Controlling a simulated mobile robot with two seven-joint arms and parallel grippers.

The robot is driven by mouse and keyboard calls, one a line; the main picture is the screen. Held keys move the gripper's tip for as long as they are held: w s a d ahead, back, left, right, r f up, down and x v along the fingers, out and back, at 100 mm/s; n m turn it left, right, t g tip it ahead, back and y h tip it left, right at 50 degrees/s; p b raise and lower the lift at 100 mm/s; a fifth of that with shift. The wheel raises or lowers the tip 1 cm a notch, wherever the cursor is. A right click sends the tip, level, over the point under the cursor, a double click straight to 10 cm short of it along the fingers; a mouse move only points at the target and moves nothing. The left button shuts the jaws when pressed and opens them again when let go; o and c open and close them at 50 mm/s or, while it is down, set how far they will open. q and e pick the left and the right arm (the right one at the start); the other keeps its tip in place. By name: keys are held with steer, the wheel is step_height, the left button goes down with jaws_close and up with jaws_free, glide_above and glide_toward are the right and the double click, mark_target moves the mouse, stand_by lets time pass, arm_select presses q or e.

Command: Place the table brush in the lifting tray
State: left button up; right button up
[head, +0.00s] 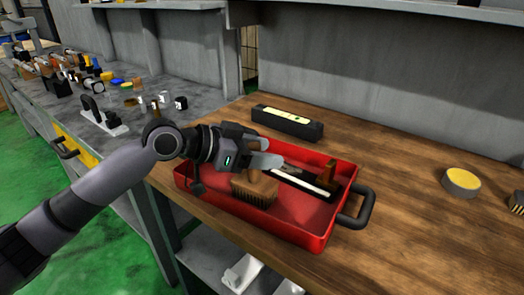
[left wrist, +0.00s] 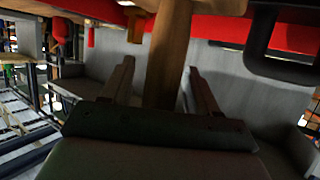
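The red lifting tray (head: 302,210), with a dark handle on its right end, sits on the wooden bench. A brown table brush (head: 254,188) with a bristled lower side is in the tray's left part, partly hidden by my gripper. My left gripper (head: 272,153) is over the tray's left rear, just above the brush, with its fingers apart. In the left wrist view a wooden brush handle (left wrist: 167,50) runs between the spread fingers, with a gap at its left side; contact on the right is unclear. My right gripper is not in view.
A yellow-topped round tin (head: 460,182) stands right on the bench (head: 410,230). Bench space right of the tray is free.

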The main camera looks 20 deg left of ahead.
arm_select(q)
steer(key=v, duration=1.2)
steer(key=shift+b, duration=0.45)
steer(key=shift+a, duration=0.1)
